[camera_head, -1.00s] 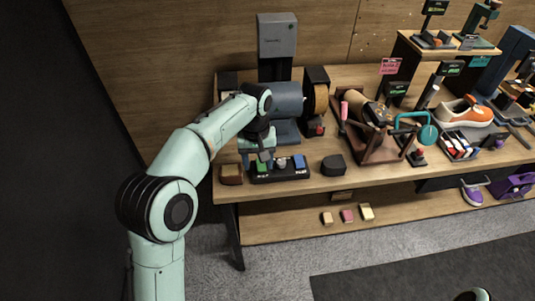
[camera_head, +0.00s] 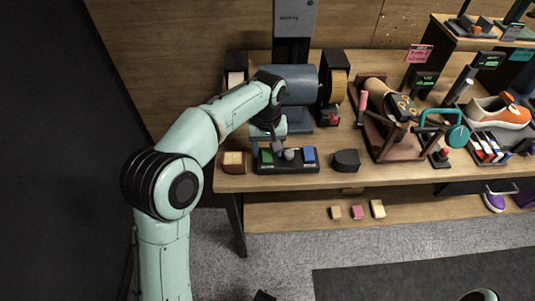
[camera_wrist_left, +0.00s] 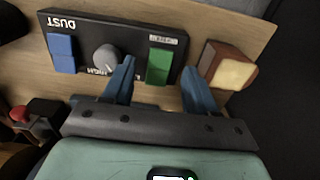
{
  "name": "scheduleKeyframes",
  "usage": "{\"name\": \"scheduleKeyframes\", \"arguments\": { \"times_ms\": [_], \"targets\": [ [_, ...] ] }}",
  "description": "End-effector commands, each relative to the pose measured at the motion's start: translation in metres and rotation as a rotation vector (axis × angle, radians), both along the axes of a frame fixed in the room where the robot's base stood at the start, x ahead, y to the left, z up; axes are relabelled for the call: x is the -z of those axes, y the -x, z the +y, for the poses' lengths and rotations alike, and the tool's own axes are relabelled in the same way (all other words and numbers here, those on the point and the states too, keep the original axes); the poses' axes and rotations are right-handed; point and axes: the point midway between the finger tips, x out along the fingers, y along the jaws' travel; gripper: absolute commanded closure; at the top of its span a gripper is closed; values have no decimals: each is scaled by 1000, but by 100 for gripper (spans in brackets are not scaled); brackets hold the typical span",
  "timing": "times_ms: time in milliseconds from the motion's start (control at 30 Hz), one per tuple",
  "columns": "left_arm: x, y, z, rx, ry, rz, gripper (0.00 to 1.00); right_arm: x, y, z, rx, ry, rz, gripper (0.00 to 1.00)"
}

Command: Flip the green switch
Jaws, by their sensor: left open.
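The green switch (camera_wrist_left: 158,65) sits at one end of a black control panel (camera_wrist_left: 137,38), beside a grey knob (camera_wrist_left: 106,58), with a blue switch (camera_wrist_left: 62,53) at the other end. In the head view the green switch (camera_head: 266,156) is at the panel's left end. My left gripper (camera_wrist_left: 160,80) is open and empty. Its two blue fingers are spread around the green switch's position in the wrist view, one near the knob and one near the brown block; contact cannot be told. In the head view the left gripper (camera_head: 268,140) is over the panel's left part.
A brown block with a cream face (camera_head: 234,160) stands just left of the panel (camera_head: 288,168). A dark rounded block (camera_head: 346,160) is to its right. The grey-blue polishing machine (camera_head: 300,85) stands behind. A shoe (camera_head: 498,112) and tools fill the right side.

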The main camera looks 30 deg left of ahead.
Motion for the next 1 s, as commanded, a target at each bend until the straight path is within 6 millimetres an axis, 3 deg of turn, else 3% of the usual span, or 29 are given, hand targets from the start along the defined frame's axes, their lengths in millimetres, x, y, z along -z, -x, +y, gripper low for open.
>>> {"name": "scheduleKeyframes", "arguments": {
  "times_ms": [200,500,700,867,1000],
  "targets": [
    [20,0,0,-1,0,1,43,3,-1,0,1,1,-5,57],
    [22,0,0,-1,0,0,43,3,-2,0,0,0,-7,57],
    [21,0,0,-1,0,0,99,3,-2,0,1,1,-7,57],
    [20,0,0,-1,3,6,99,0,-2,0,0,0,-8,57],
    [17,-1,1,-2,21,42,99,-18,-5,0,-1,0,-8,57]
  ]
}}
